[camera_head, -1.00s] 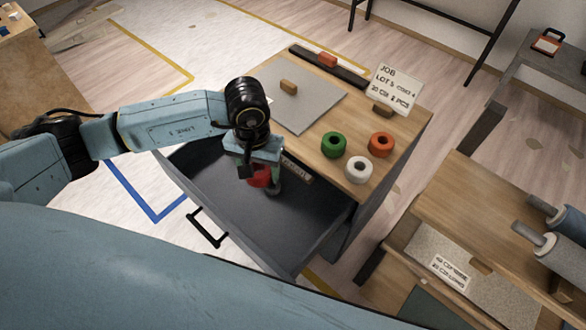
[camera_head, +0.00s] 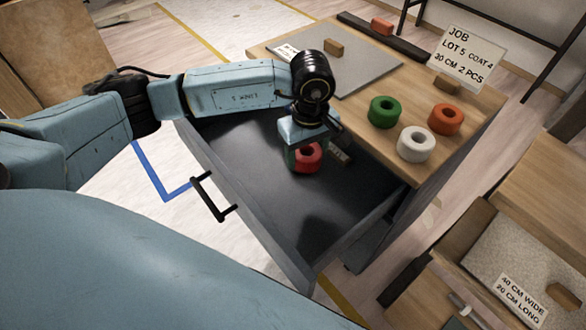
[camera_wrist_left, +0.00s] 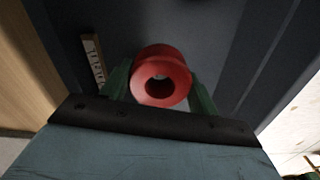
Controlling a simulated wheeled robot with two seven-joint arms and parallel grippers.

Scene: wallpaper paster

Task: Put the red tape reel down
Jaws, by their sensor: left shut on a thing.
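The red tape reel (camera_head: 307,157) is in my left gripper (camera_head: 304,160), over the inside of the open dark grey drawer (camera_head: 330,200). In the left wrist view the red reel (camera_wrist_left: 161,78) sits between the two green fingers of my left gripper (camera_wrist_left: 160,88), which touch its sides. The reel's hole faces the wrist camera. I cannot tell whether the reel touches the drawer floor. My right gripper is not in view.
Green (camera_head: 384,112), orange (camera_head: 445,119) and white (camera_head: 416,144) reels stand on the wooden top beside the drawer. A job card (camera_head: 468,58) and a grey mat (camera_head: 345,65) are there too. A small label (camera_wrist_left: 94,60) lies in the drawer. The drawer's front part is empty.

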